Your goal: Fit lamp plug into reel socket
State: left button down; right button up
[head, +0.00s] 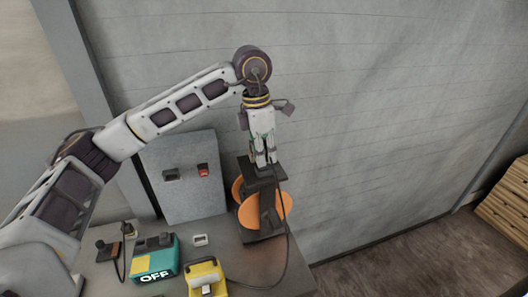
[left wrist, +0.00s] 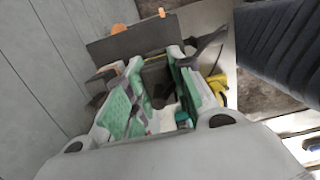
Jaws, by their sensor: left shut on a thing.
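My left gripper (head: 265,160) points down above the cable reel, with its fingers shut on the dark lamp plug (head: 265,172). The reel (head: 262,210) has orange discs and a dark frame with a flat dark top. In the head view the plug is right at the reel's top; I cannot tell whether it touches or enters the socket, which is hidden. In the left wrist view the dark plug (left wrist: 160,85) is between the green finger pads, beside the reel's dark plate (left wrist: 135,42). A black cable (head: 285,245) hangs from the plug towards the yellow lamp (head: 206,277).
A teal box (head: 154,261) marked OFF and a small white socket (head: 200,240) are on the grey bench (head: 240,265). A grey panel (head: 188,190) with dark and red switches stands behind. The wall is close behind the reel. Wooden crates (head: 507,198) stand far right.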

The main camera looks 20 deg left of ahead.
pick_arm(q)
jog(key=shift+f+b, duration=0.85)
jog(key=shift+f, duration=0.1)
dwell(0.5)
jog(key=c, duration=1.1)
grip_release()
jog(key=shift+c, duration=0.2)
jog(key=shift+r, duration=0.15)
jog(key=shift+s+a+r, duration=0.15)
jog(key=shift+a+r, duration=0.05)
jog(key=shift+r, duration=1.75)
jog(key=shift+s+a+r, duration=0.1)
jog(key=shift+a+r, duration=0.1)
jog(key=shift+r, duration=1.7)
jog(key=shift+s+a+r, duration=0.15)
jog(key=shift+a+r, duration=0.05)
jog(key=shift+r, duration=1.75)
